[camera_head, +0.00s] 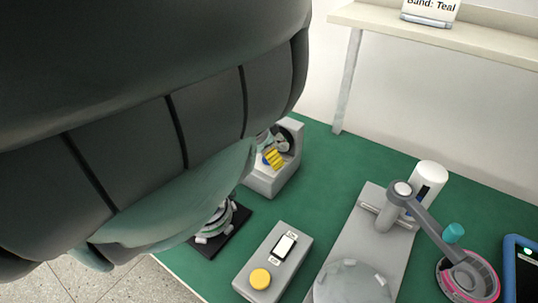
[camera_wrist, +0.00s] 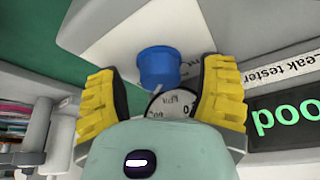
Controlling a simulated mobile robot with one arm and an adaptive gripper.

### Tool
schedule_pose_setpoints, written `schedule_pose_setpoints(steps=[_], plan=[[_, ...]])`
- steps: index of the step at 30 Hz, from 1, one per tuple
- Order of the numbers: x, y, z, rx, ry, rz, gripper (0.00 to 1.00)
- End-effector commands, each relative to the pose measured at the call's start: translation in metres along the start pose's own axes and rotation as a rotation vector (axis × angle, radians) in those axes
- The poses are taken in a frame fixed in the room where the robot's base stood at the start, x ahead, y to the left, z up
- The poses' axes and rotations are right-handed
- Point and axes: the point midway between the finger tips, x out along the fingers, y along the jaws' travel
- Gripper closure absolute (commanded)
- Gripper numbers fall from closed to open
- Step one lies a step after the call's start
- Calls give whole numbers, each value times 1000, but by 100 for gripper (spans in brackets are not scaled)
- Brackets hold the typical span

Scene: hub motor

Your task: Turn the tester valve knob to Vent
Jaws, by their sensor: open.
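The blue valve knob (camera_wrist: 158,66) sits on the pale face of the leak tester in the wrist view. A small white mark shows at its lower edge; the lettering near it is too small and partly hidden to read, so I cannot tell its setting. My gripper (camera_wrist: 162,78) is open, with one yellow finger on each side of the knob and a gap to both. In the head view one yellow finger (camera_head: 275,157) shows at the grey tester housing (camera_head: 271,182); my arm hides much around it.
A round dial (camera_wrist: 170,103) lies just below the knob, between the fingers. A display (camera_wrist: 285,117) reads "Good" in green. In the head view, a grey box with a yellow button (camera_head: 260,278), a lever press (camera_head: 425,210) and a blue-framed tablet (camera_head: 521,268) stand on the green table.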

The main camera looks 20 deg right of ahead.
Motion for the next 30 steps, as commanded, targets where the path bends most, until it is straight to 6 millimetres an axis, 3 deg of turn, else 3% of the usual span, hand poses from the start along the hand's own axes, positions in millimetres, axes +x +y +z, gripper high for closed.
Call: schedule_pose_setpoints(steps=[3,24,30], plan=[[0,0,0,0,0,0,27],[0,0,0,0,0,-1,98],[-1,0,0,-16,0,-7,98]])
